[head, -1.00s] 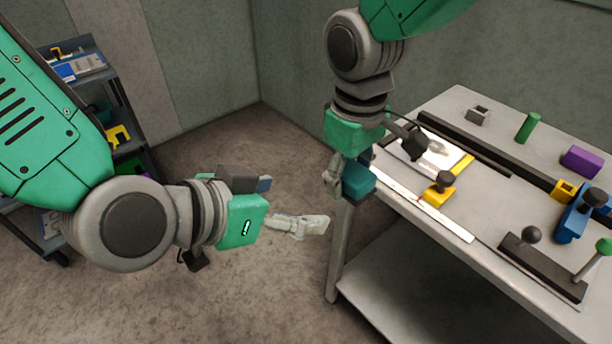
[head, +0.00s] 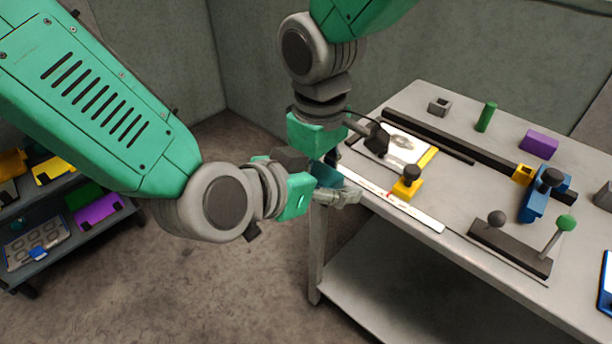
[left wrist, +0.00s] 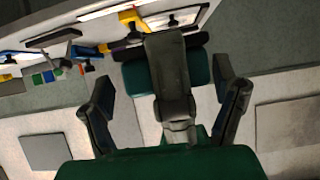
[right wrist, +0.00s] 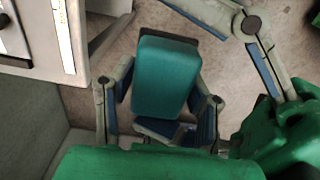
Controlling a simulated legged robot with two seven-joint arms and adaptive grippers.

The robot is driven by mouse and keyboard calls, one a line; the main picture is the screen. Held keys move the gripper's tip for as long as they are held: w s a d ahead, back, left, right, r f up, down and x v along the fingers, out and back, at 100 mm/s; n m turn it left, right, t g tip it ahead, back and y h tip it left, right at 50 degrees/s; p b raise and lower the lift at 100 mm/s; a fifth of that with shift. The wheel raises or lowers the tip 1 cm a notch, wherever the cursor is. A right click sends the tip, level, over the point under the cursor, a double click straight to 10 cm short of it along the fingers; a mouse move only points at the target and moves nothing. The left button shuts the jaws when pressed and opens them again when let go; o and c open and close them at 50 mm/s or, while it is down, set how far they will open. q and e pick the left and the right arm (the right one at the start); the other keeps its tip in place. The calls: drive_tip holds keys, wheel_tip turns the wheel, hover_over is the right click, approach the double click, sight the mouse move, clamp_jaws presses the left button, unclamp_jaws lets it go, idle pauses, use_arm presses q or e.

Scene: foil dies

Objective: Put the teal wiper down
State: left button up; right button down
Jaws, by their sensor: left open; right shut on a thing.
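The teal wiper (right wrist: 165,75) is a rounded teal block with a dark edge, held between the fingers of my right gripper (right wrist: 160,92) in the right wrist view. In the head view the wiper (head: 325,174) hangs off the table's left edge, partly hidden by my left gripper (head: 338,193). I cannot tell whether the left fingers touch anything.
The table (head: 440,253) holds a white ruler strip (head: 410,209), a yellow clamp (head: 407,184) with black knob, a white plate (head: 403,146), a dark rail (head: 455,141), a green cylinder (head: 486,117) and a purple block (head: 539,144). A shelf cart (head: 90,240) stands at left.

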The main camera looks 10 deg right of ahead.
use_arm(q)
drive_tip(key=shift+w+d+f, duration=0.25)
drive_tip(key=shift+d, duration=0.05)
drive_tip(key=c, duration=1.3)
use_arm(e)
drive_tip(key=shift+a, duration=0.1)
drive_tip(key=c, duration=0.8)
unclamp_jaws()
drive_tip(key=shift+o, duration=0.2)
drive_tip(key=shift+r, duration=0.15)
